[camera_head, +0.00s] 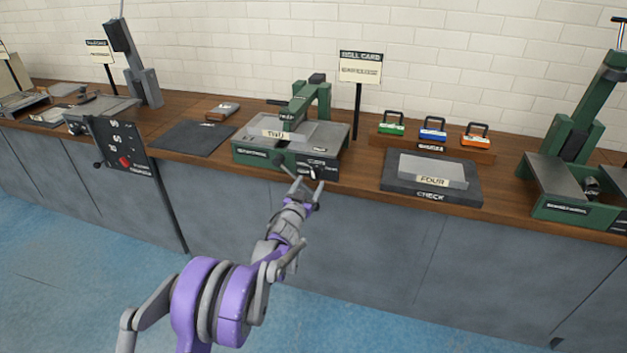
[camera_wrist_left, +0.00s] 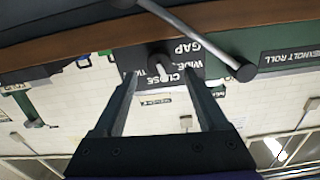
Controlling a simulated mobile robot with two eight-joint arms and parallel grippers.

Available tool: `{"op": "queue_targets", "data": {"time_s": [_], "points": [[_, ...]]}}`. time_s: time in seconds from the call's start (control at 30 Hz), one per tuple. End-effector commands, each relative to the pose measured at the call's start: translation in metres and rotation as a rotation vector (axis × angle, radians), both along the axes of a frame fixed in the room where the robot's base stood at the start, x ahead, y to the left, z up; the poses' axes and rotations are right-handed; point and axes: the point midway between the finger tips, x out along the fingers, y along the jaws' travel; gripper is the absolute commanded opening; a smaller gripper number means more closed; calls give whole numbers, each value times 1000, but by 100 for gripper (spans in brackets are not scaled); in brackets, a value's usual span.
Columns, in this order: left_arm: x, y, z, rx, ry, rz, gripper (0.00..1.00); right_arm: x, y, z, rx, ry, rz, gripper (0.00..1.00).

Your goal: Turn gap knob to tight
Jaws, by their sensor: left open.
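The green roll machine (camera_head: 245,158) stands at the bench's front edge, with a plate marked TWO (camera_head: 275,133) on it. Its dark gap panel (camera_head: 321,167) faces me. In the left wrist view, upside down, the panel (camera_wrist_left: 190,52) reads GAP, WIDE and CLOSE; a third word is partly covered. A dark round knob (camera_wrist_left: 160,60) sits on it; its setting is unclear. My left gripper (camera_head: 305,187) is open just in front of the panel. In the wrist view its fingers (camera_wrist_left: 160,78) flank the knob's line, with no clear contact. My right gripper is out of view.
A grey rod (camera_wrist_left: 205,40) with a rounded end crosses close to the panel in the wrist view. A dark CHECK pad (camera_head: 400,186) with plate FOUR lies to the right. A dark mat (camera_head: 190,137) lies to the left. A lever panel (camera_head: 118,147) stands further left.

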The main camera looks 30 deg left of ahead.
Motion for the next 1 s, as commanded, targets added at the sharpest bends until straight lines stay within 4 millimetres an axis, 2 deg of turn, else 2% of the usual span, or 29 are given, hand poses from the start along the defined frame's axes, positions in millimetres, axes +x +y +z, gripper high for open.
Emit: {"op": "queue_targets", "data": {"time_s": [0.1,0.23,0.6,1.0], "points": [[19,4,-1,-2,1,0,75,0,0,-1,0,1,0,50],[30,7,0,-1,1,0,75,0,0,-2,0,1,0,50],[34,8,0,0,1,0,73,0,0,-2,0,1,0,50],[34,8,0,-1,1,0,1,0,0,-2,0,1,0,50]]}}
